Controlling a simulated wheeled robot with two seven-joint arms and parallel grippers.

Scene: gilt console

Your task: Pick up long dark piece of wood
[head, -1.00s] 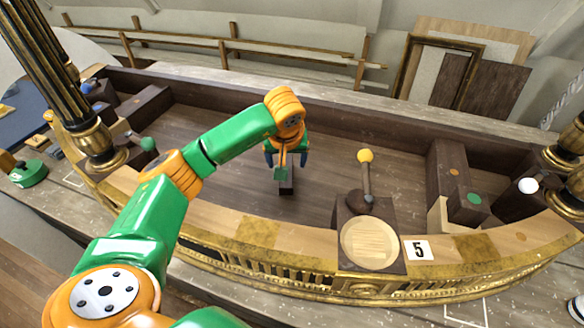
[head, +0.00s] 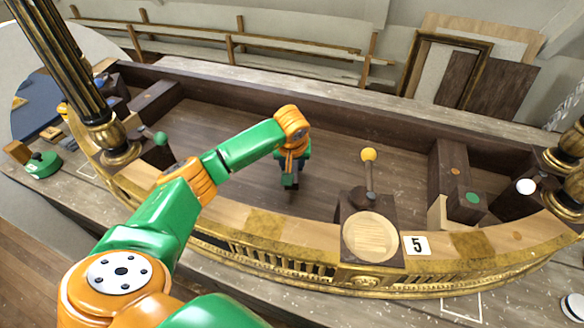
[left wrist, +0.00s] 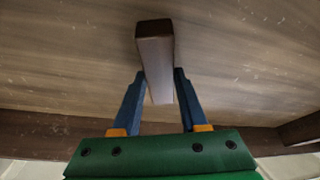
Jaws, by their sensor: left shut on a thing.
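The long dark piece of wood (left wrist: 155,45) is a narrow bar with a dark brown end. In the left wrist view it sits between the two blue fingers of my left gripper (left wrist: 160,78), which is shut on it. In the head view my left gripper (head: 290,178) points down over the dark floor of the console, left of the middle. There the wood is mostly hidden by the gripper, and I cannot tell whether it touches the floor. My right gripper is not in view.
A yellow-knobbed lever (head: 368,168) on a dark block stands to the right. Dark blocks (head: 455,175) with coloured dots are farther right. A black and gilt column (head: 90,95) rises at the left. The console's raised gilt rim (head: 300,262) runs along the front. The floor behind the gripper is clear.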

